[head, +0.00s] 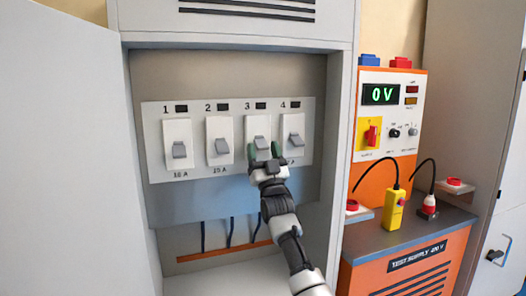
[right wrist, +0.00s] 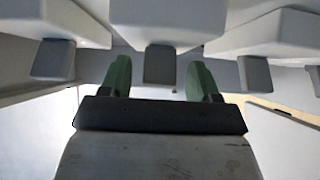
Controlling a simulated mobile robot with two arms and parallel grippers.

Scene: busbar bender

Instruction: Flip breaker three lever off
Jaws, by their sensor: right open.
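Breaker three (head: 257,125) is a white block under the number 3 on the light breaker panel in the open cabinet. Its grey lever (head: 262,142) sits low on the block, partly hidden by my right gripper (head: 265,153). The gripper is open just below and in front of it. In the right wrist view the green fingertips of my right gripper (right wrist: 160,80) stand either side of a grey lever (right wrist: 160,63), with a gap on both sides. My left gripper is not in view.
Breaker two lever (head: 222,146) and breaker four lever (head: 296,139) are close on either side; breaker one (head: 178,140) is farther left. The open cabinet door (head: 70,150) fills the left. An orange test supply (head: 405,265) reading 0 V stands right.

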